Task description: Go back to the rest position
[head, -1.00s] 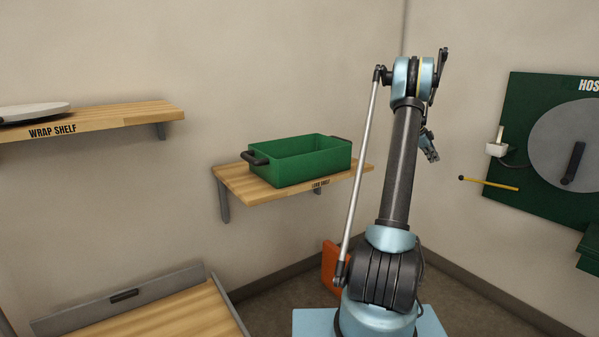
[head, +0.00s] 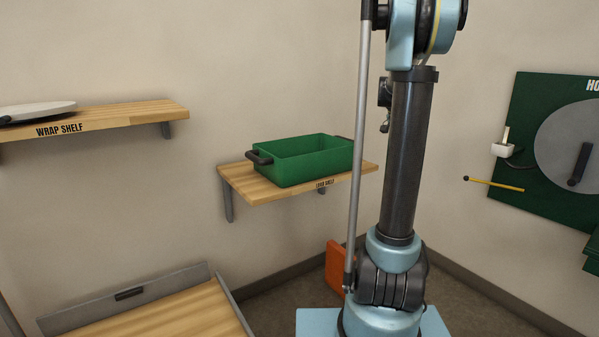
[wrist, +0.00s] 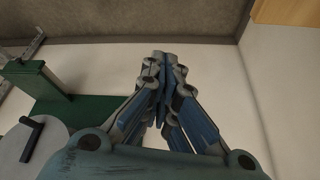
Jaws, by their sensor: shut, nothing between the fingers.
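My gripper (wrist: 160,62) shows in the wrist view with its fingers drawn together and nothing between them. It is clear of every surface there. In the head view my arm stands upright at the right of centre, and the gripper itself is hidden behind the arm or too unclear to make out.
A green bin (head: 300,160) sits on a wooden shelf (head: 240,183) left of my arm. The wrap shelf (head: 110,120) is at the far left, above a wooden worktop (head: 180,315). A green hose board (head: 525,160) hangs on the right wall, also in the wrist view (wrist: 85,112). An orange thing (head: 335,268) stands behind my arm.

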